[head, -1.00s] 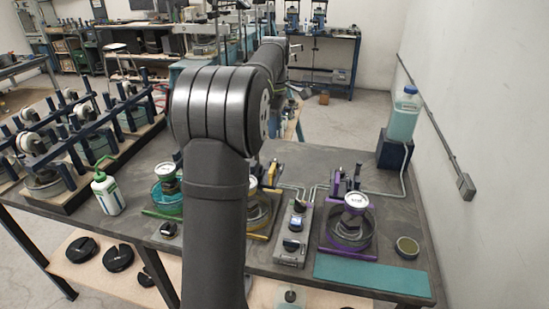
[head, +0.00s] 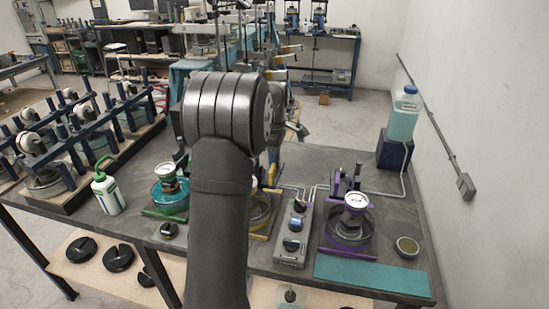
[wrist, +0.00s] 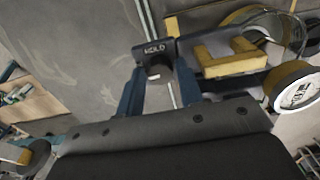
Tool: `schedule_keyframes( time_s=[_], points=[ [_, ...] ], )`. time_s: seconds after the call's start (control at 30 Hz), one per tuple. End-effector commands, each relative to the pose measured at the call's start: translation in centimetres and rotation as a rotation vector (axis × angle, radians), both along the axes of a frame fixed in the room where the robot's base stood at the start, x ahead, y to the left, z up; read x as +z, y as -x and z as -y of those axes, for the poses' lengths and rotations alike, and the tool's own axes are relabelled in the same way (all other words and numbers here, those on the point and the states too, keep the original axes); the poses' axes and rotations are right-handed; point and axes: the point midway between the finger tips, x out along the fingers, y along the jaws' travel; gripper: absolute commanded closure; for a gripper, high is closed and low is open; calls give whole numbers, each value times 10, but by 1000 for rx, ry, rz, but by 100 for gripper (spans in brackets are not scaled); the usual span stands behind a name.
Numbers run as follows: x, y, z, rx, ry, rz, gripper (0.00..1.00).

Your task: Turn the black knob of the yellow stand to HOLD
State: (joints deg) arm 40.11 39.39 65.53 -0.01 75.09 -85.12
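The yellow stand (head: 257,222) is on the table in the head view, mostly hidden behind my arm. In the wrist view its yellow blocks (wrist: 228,62) are right of centre, with a round white-faced gauge (wrist: 296,92) at the right. The black knob (wrist: 159,69) sits just below a dark plate marked HOLD (wrist: 155,48). My gripper (wrist: 159,84) has its two blue fingers apart, one on each side of the knob in the picture, with gaps visible. I cannot tell how far the tips are above the knob. The knob's pointer direction is unclear.
The purple stand (head: 345,242) and a grey control box (head: 292,236) are to the right, and a teal stand (head: 168,198) is to the left. A green-white bottle (head: 107,192) stands at the left. Thin tubing runs across the table behind the stands.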

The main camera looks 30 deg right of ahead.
Motion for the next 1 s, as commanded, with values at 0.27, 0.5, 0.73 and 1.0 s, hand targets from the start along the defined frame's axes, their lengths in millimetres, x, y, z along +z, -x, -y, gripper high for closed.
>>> schedule_keyframes(
  time_s=[0.27, 0.5, 0.73, 1.0],
  points=[
    [0, 0, 0, -10, 0, 0, 97],
    [1, 0, 0, -122, 1, 1, 97],
    [1, 0, 0, -134, 1, 1, 97],
    [1, 0, 0, -133, 1, 1, 65]
  ],
)
